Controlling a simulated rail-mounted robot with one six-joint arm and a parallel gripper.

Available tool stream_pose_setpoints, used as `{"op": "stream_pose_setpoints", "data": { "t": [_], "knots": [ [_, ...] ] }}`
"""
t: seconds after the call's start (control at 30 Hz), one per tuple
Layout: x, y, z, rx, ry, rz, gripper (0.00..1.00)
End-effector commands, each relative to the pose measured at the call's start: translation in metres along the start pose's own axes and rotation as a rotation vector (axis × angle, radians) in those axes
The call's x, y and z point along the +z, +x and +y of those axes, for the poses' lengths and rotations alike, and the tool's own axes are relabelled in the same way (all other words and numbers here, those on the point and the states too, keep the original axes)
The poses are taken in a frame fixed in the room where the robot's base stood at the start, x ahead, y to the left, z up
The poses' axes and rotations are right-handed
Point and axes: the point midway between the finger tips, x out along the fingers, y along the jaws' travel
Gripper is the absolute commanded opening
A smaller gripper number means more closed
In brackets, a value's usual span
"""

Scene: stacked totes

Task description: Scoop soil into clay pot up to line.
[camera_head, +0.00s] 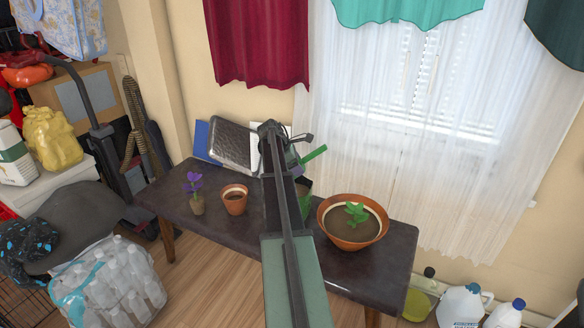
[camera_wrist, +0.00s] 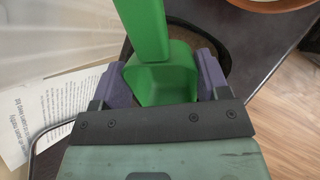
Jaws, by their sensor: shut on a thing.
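My gripper (camera_wrist: 162,80) is shut on a green scoop (camera_wrist: 145,28), its purple fingers on either side of the scoop. In the head view the scoop's green end (camera_head: 313,156) sticks out to the right of my arm. A small clay pot (camera_head: 235,203) with a pale band inside and brown contents stands left of my arm. The wrist view shows a dark-rimmed round container with brown soil (camera_wrist: 212,45) behind the scoop. Whether the scoop holds soil is not clear.
A large clay pot (camera_head: 352,241) with a green plant stands right of my arm on the dark table (camera_head: 388,272). A purple-flowered seedling (camera_head: 195,192) stands at the left. A silver tray (camera_head: 233,143) and a blue board lean at the back wall. A printed page (camera_wrist: 58,110) lies left.

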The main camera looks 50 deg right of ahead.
Motion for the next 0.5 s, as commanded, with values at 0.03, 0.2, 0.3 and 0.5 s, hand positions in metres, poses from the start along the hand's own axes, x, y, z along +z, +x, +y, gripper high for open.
{"op": "stream_pose_setpoints", "data": {
  "t": [0.03, 0.2, 0.3, 0.5],
  "knots": [
    [0.001, -0.002, 0.001, -0.001, -0.001, -0.019, 0.4],
    [0.001, -0.003, 0.0, -0.002, -0.002, -0.04, 0.4],
    [-0.001, 0.001, 0.0, -0.002, -0.002, -0.039, 0.4],
    [-0.013, 0.021, -0.002, -0.002, -0.002, -0.038, 0.4]
  ]
}}
